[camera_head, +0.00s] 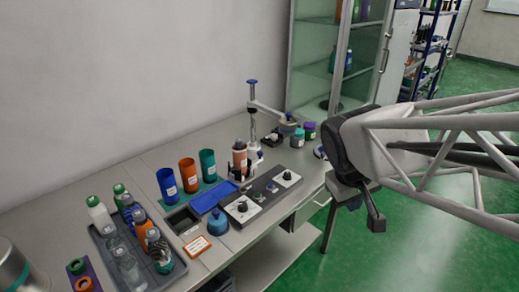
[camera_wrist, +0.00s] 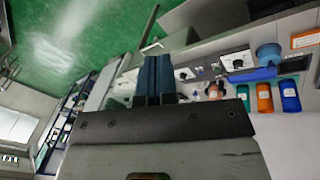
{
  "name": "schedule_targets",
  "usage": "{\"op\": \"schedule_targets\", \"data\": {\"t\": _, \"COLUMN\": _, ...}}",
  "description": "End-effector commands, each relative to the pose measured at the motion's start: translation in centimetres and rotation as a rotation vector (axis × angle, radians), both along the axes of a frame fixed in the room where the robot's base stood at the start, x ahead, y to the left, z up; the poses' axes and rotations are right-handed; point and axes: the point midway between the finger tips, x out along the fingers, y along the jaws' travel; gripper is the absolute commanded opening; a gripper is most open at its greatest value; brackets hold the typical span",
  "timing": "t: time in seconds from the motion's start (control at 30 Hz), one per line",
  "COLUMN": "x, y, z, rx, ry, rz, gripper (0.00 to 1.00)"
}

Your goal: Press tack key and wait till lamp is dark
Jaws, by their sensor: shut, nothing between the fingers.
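The dark control panel (camera_head: 248,209) lies on the bench. It has two white plates with black knobs and a small middle section (camera_head: 259,195) between them. The tack key and the lamp are too small to tell apart there, and I cannot tell whether a lamp is lit. The panel also shows in the wrist view (camera_wrist: 208,72), partly behind my fingers. Behind the panel stands the applicator (camera_head: 253,120), with an orange-brown bottle (camera_head: 240,160) at its post. My gripper (camera_head: 376,222) is shut and empty, off to the right of the panel and clear of it; its fingers (camera_wrist: 156,60) are together in the wrist view.
A blue dome-shaped object (camera_head: 217,223) and a blue tray (camera_head: 208,199) sit left of the panel. Blue, orange and teal cups (camera_head: 188,175) stand behind. A grey crate (camera_head: 107,243) holds several bottles. Free space lies between my gripper and the bench's front edge.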

Motion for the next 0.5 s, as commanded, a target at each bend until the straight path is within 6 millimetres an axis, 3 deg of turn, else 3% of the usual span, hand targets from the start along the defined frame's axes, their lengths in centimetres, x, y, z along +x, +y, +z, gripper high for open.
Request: {"op": "schedule_targets", "data": {"t": 0.5, "x": 9.8, "y": 2.5, "z": -2.2, "rx": -0.243, "ry": 0.051, "rz": 0.311, "gripper": 0.0}}
